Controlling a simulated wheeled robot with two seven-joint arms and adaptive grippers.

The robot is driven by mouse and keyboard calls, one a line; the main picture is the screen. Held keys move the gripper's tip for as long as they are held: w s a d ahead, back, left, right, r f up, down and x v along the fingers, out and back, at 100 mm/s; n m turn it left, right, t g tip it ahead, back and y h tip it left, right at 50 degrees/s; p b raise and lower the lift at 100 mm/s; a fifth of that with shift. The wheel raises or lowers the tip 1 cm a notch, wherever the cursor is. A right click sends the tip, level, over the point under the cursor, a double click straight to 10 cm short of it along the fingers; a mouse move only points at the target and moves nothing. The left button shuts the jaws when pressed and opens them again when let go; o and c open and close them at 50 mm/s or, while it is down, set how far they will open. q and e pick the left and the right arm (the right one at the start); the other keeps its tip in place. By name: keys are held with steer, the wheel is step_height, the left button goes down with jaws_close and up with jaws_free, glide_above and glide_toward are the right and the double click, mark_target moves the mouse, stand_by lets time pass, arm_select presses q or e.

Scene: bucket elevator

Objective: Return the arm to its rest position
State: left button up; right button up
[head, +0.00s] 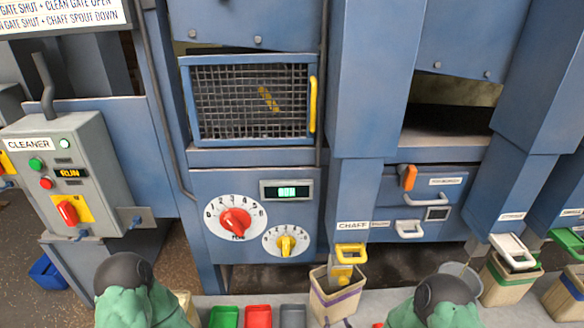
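Two green arm parts of mine with dark rounded caps rise at the bottom edge, one at the left and one right of the middle. No fingers can be made out on either, so neither gripper shows. A small dark shape at the bottom edge, below the chaff bucket (337,302), is too cut off to identify. I see nothing held.
The cleaner box (95,165) reads RUN. A mesh door (252,100) with a yellow handle is closed above the red dial (236,222) and yellow dial (286,244). Green (224,317), red (258,317) and grey (293,317) bins line the front. Another bucket (508,282) stands right.

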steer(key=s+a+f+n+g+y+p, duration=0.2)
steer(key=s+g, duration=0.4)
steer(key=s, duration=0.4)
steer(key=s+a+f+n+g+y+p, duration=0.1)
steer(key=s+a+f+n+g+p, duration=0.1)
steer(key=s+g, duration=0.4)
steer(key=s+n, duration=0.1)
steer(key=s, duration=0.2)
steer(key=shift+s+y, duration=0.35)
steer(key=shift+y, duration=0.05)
